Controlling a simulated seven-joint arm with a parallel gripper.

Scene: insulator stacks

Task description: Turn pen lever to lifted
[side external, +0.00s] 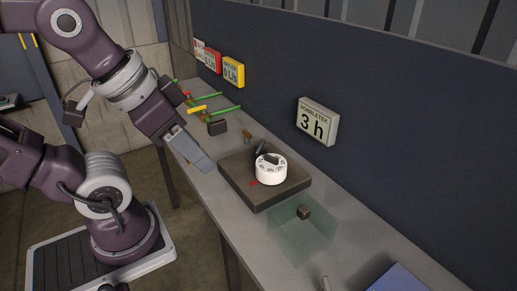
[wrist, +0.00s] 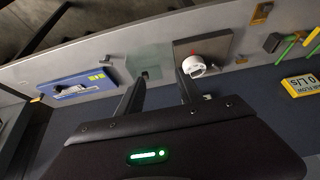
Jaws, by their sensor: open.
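My gripper (wrist: 162,76) is open and empty, with its two dark fingers apart in the wrist view. In the side external view my gripper (side external: 204,165) hangs above the table's near edge, left of a dark square base (side external: 285,193). A white numbered dial (side external: 271,170) sits on this base, with a small dark lever-like part (side external: 261,148) behind it. The dial also shows beyond one fingertip in the wrist view (wrist: 194,67). A blue unit (wrist: 100,75) with a pale part on top lies at left in the wrist view. I cannot tell which part is the pen lever.
A clear greenish tray (side external: 300,240) with a small dark block (side external: 304,212) stands beside the base. Green rods (side external: 222,110) lie farther back. A "3 h" sign (side external: 316,122) and a yellow sign (side external: 233,72) hang on the dark wall (side external: 400,130).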

